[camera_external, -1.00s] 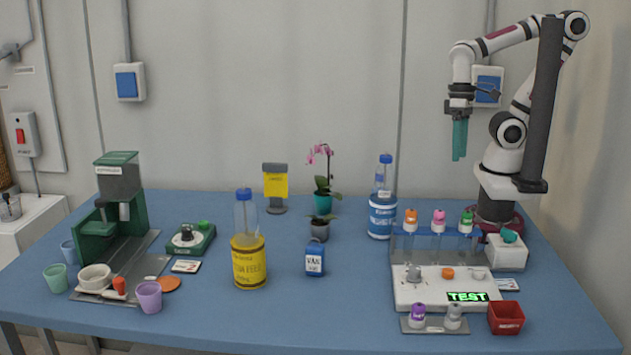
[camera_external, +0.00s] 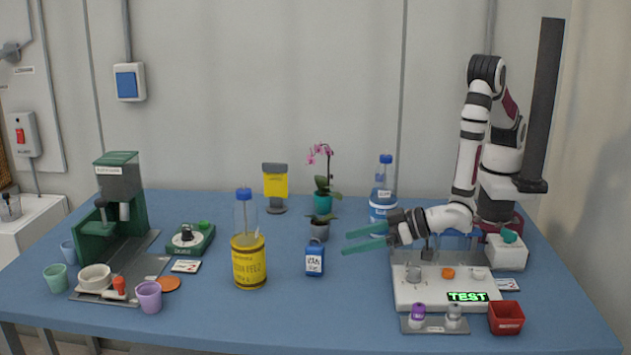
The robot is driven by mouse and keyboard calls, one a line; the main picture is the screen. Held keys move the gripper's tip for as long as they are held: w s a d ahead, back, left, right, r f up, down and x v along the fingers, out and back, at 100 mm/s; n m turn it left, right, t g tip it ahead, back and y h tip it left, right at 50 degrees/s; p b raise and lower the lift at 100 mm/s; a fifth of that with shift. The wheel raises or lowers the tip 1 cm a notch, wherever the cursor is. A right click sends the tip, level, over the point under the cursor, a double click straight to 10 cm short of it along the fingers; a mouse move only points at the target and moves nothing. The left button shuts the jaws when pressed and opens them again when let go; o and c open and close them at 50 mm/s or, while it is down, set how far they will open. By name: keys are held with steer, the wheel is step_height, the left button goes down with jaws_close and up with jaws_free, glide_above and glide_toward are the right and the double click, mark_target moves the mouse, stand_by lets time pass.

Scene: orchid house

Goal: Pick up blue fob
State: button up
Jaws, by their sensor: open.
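The blue fob (camera_external: 315,259) stands upright on the blue table near the middle, with a white label reading "VAN" on its front and a small loop on top. My gripper (camera_external: 345,242) is to the right of the fob and higher up in the picture, its two teal fingers pointing left. The fingers are apart, with nothing between them. No contact with the fob shows.
A yellow-labelled bottle (camera_external: 248,262) stands left of the fob. A small grey pot (camera_external: 320,231) and an orchid (camera_external: 322,185) stand behind it. The white test station (camera_external: 425,293) is at the right. The table in front of the fob is clear.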

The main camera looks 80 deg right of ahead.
mark_target(315, 260)
steer(key=x, duration=1.3)
steer(key=shift+d, duration=0.1)
jaws_close()
